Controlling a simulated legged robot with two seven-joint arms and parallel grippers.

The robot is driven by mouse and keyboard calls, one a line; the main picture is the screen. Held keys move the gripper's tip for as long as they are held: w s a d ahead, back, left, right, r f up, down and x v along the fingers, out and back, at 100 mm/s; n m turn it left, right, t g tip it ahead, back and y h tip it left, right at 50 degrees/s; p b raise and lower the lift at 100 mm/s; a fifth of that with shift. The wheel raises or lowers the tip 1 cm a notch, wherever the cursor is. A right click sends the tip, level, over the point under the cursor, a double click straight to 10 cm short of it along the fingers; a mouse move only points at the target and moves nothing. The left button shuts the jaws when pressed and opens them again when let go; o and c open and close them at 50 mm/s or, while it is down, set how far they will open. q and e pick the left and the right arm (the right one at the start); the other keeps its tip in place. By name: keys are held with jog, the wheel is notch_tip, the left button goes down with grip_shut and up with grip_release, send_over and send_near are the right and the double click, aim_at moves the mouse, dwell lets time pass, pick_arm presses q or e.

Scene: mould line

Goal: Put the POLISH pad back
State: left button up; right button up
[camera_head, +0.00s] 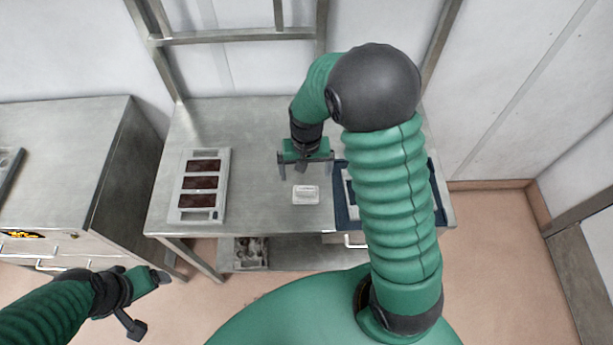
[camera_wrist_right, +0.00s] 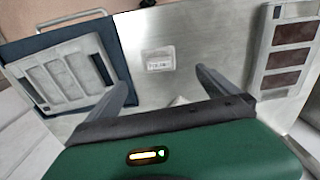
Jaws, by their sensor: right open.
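A small pale block (camera_head: 306,194) with a printed label, too small to read, lies on the metal table (camera_head: 255,140); I cannot confirm that it is the POLISH pad. It also shows in the right wrist view (camera_wrist_right: 158,61). My right gripper (camera_head: 306,172) is open and empty above the table, just behind the block in the head view. In the wrist view, the block is beyond the right fingertips (camera_wrist_right: 162,76), apart from them. My left gripper (camera_head: 148,303) is open and empty, low at the left, away from the table.
A pale frame (camera_head: 224,186) with three dark red-brown panels lies left on the table. A dark blue tray (camera_head: 342,217) holding a grey slotted frame (camera_wrist_right: 48,82) is at the right, partly hidden by my arm. A cabinet (camera_head: 70,140) stands left.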

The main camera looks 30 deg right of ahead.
jog(key=s+a+r+n+t, duration=0.3)
jog(key=s+a+r+n, duration=0.4)
jog(key=s, duration=0.3)
pick_arm(q)
notch_tip(320, 180, down, 8)
jog(key=a+b, duration=0.1)
jog(key=b, duration=0.6)
jog(key=shift+a+b, duration=0.15)
jog(key=shift+b, duration=0.2)
pick_arm(e)
notch_tip(320, 180, down, 8)
jog(key=m, duration=0.1)
jog(key=shift+w+a+f+g, duration=0.15)
jog(key=shift+w+a+g, duration=0.15)
jog(key=shift+w+a, duration=0.15)
pick_arm(q)
jog(key=shift+s+r, duration=0.1)
pick_arm(e)
jog(key=shift+d, duration=0.1)
pick_arm(q)
jog(key=shift+d, duration=0.4)
pick_arm(e)
jog(key=shift+d+f, duration=0.1)
jog(key=shift+d, duration=0.2)
pick_arm(q)
jog(key=shift+a, duration=0.1)
pick_arm(e)
jog(key=shift+a, duration=0.1)
